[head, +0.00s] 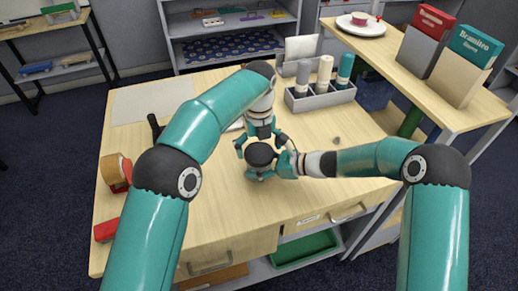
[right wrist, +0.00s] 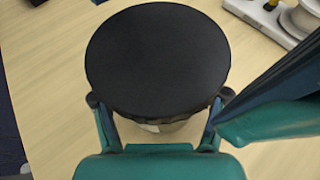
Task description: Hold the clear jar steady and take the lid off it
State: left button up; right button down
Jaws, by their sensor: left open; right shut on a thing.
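The clear jar stands upright on the table, mostly hidden under its round black lid (head: 261,154). In the right wrist view the lid (right wrist: 157,58) is on the jar, and a small strip of the jar body (right wrist: 165,127) shows below its rim. My right gripper (right wrist: 160,115) is shut on the jar from the side, one finger on each side just below the lid; it also shows in the head view (head: 272,166). My left gripper (head: 262,143) is open behind and above the lid, its fingers spread apart. I cannot tell whether they touch it.
A grey caddy (head: 322,99) with several bottles stands at the back right of the table (head: 215,215). A tape dispenser (head: 112,172) and a red object (head: 106,230) lie at the left edge. A side shelf (head: 420,88) holds book boxes and a plate.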

pick_arm(q)
jog(key=shift+f, duration=0.3)
jog(key=c, duration=1.1)
jog(key=shift+o, duration=0.2)
jog(key=n, duration=2)
